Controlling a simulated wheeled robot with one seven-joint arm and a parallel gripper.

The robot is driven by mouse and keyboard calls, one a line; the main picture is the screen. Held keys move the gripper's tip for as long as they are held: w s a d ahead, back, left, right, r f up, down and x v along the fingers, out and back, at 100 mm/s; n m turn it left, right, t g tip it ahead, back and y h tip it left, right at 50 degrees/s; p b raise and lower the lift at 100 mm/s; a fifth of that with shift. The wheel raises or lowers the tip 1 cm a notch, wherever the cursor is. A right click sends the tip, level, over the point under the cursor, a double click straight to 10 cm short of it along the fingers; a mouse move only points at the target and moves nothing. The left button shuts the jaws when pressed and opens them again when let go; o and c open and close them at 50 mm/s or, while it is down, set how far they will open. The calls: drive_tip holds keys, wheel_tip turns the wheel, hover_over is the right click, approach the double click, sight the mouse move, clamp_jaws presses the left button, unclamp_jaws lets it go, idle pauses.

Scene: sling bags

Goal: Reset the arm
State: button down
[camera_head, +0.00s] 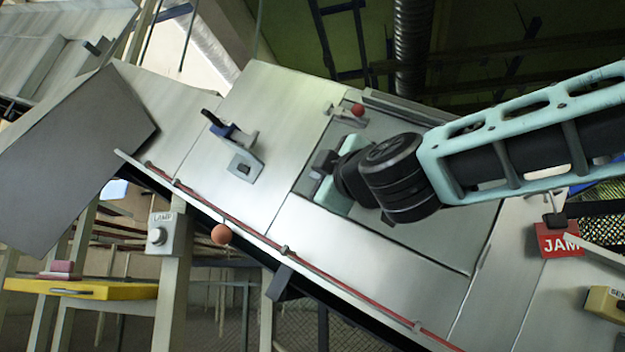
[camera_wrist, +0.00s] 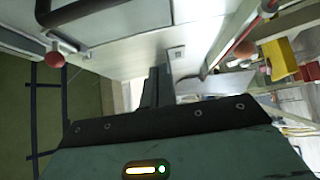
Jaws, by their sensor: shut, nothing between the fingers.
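My arm reaches in from the right in the head view, with a teal link and a black wrist joint. My gripper (camera_head: 323,160) is over the sloping metal panel (camera_head: 275,100), left of the wrist joint. In the wrist view its dark fingers (camera_wrist: 155,78) are together at the middle, with nothing held between them. The wrist joint hides part of the panel. I cannot tell how far the fingertips are from the metal surface.
A red ball knob (camera_head: 357,110) stands just above my gripper. A blue-black handle on a bracket (camera_head: 237,150) is to its left. An orange ball (camera_head: 221,234) is by the red-lined rail. A red JAM sign (camera_head: 560,241) hangs below my arm. A yellow tray (camera_head: 110,290) is lower left.

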drive_tip(key=shift+s+d+f, duration=0.1)
drive_tip(key=shift+s+f, duration=0.05)
drive_tip(key=shift+s, duration=0.15)
